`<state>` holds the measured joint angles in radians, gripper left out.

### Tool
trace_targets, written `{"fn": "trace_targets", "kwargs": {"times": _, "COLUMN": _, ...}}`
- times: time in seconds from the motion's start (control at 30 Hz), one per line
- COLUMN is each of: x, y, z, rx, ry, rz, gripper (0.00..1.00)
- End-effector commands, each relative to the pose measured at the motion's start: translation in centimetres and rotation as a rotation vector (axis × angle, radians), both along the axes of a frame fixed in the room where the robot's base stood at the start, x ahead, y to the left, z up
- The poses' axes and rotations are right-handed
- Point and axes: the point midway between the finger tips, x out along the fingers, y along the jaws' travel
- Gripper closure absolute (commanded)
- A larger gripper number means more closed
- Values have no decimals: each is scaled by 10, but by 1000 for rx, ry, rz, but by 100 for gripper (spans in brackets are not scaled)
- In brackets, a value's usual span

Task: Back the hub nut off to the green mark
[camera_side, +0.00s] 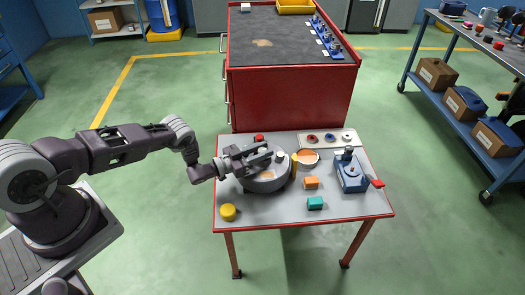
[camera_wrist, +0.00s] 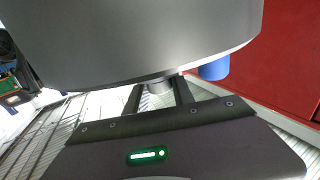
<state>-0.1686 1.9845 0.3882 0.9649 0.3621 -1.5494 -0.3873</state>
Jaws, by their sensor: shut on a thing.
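A round grey drum-like body (camera_side: 266,182) stands on the small table at its left half, with pale round parts on top. My gripper (camera_side: 268,157) reaches over it from the left. In the wrist view, my gripper's two dark fingers (camera_wrist: 160,95) are shut on a small grey cylindrical part (camera_wrist: 159,87). I cannot tell for sure whether this part is the hub nut. A large grey curved body (camera_wrist: 150,35) fills the top of the wrist view and hides what lies beyond. I cannot make out a green mark on the drum.
An orange block (camera_side: 311,183), a teal block (camera_side: 315,203) and a yellow round piece (camera_side: 228,212) lie on the table (camera_side: 265,213). A copper-coloured bowl (camera_side: 306,160) and a blue device (camera_side: 351,175) stand to the right. A red cabinet (camera_side: 290,98) stands behind. The front right is clear.

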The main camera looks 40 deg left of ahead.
Motion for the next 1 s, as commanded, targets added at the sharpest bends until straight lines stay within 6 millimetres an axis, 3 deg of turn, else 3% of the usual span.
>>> {"fn": "trace_targets", "kwargs": {"times": 0.4, "x": -1, "y": 1, "z": -1, "rx": 1, "ry": 1, "rz": -182, "gripper": 100}}
{"fn": "trace_targets", "kwargs": {"times": 0.97, "x": -1, "y": 1, "z": -1, "rx": 0, "ry": 3, "rz": -207, "gripper": 100}}
{"fn": "trace_targets", "kwargs": {"times": 1.0, "x": -1, "y": 1, "z": -1, "rx": 1, "ry": 3, "rz": -206, "gripper": 63}}
